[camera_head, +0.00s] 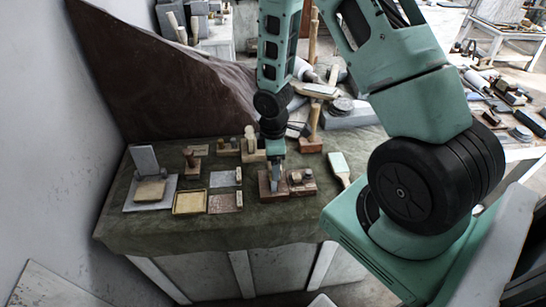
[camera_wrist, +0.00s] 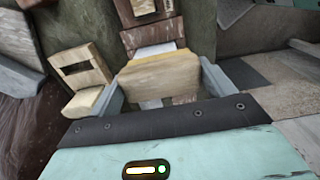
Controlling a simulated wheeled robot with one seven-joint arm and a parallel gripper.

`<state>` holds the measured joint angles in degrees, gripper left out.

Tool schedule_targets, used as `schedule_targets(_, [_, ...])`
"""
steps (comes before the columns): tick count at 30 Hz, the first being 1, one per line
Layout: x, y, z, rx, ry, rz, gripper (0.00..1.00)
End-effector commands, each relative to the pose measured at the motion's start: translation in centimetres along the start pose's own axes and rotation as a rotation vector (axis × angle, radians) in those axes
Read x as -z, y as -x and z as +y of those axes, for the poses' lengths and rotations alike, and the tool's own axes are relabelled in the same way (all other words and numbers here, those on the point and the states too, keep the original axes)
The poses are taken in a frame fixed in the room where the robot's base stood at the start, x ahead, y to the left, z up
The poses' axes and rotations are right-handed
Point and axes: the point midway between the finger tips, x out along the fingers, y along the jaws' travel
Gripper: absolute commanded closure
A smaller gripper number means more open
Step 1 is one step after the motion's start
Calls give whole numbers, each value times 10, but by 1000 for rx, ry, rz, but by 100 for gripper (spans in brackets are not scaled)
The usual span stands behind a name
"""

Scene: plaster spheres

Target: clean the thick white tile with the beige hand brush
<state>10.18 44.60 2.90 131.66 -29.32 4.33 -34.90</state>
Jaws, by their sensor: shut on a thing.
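My gripper (camera_head: 274,184) points down over the middle of the table. In the wrist view its grey fingers (camera_wrist: 160,84) are shut on a beige wooden block, which I take for the hand brush (camera_wrist: 150,75). The brush's bristle side is hidden. A white piece, likely the thick white tile (camera_wrist: 155,50), shows just past the brush's far edge, on a brown board (camera_wrist: 150,36). Most of this piece is hidden by the brush. I cannot tell whether the brush touches it. In the head view the brown board (camera_head: 264,187) lies under my gripper, and the tile is not clearly seen.
Left on the green-covered table (camera_head: 225,233) stand a pale slab with a beige block (camera_head: 150,191) and a yellow tray (camera_head: 189,203). A grey tile (camera_head: 222,179) and small wooden pieces lie close by. A flat brush (camera_head: 339,165) lies to the right. The table's front strip is clear.

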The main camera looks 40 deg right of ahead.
Motion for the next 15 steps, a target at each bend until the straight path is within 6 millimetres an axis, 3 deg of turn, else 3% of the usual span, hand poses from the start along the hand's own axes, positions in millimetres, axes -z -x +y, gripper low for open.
schedule_targets(9, [0, 1, 0, 0, -1, 0, 37])
schedule_targets(15, [0, 11, 11, -1, -4, 1, 37])
